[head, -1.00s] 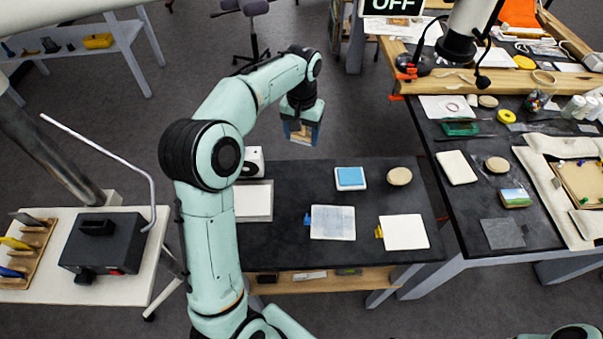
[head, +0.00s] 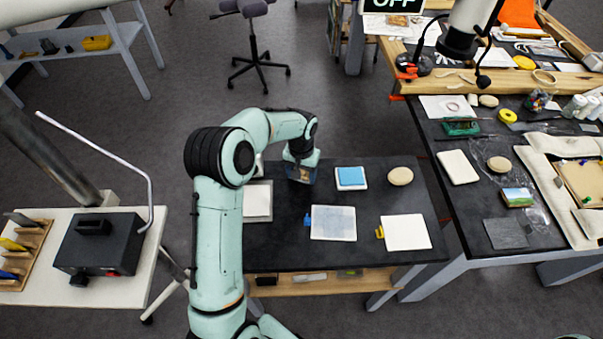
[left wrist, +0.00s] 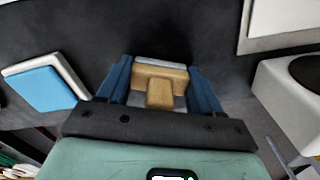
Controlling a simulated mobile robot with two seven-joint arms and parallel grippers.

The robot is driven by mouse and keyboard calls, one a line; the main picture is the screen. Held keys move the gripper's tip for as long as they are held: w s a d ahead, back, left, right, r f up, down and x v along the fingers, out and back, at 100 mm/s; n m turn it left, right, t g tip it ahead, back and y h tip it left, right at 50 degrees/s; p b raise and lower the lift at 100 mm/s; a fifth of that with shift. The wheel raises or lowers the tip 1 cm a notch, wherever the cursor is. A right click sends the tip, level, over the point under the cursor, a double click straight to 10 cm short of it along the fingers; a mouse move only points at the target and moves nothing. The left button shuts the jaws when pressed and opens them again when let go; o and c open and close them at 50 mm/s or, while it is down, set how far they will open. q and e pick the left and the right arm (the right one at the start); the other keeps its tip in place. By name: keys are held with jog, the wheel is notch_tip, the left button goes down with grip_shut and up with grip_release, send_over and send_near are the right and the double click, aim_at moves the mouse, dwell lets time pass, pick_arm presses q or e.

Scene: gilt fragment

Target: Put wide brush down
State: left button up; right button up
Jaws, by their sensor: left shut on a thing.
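My left gripper (head: 301,174) is low over the back left part of the dark table. In the left wrist view, the two blue fingers of the left gripper (left wrist: 160,85) are shut on the wide brush (left wrist: 160,84). The brush has a wooden handle and a pale edge along its far side. In the head view the brush is mostly hidden by the gripper. I cannot tell whether it touches the tabletop (head: 285,235). My right gripper is not in view.
A blue pad on a white tile (head: 351,178) and a round beige stone (head: 400,176) lie right of the gripper. Two flat pads (head: 333,223) (head: 406,232) lie nearer the front. Bare tabletop shows between them.

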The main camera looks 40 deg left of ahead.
pick_arm(q)
jog(key=shift+f, duration=0.15)
jog(key=o, duration=0.9)
jog(key=shift+o, duration=0.2)
notch_tip(320, 180, up, 12)
jog(key=shift+r+p, duration=0.2)
jog(key=shift+p, duration=0.25)
jog(key=shift+f, duration=0.1)
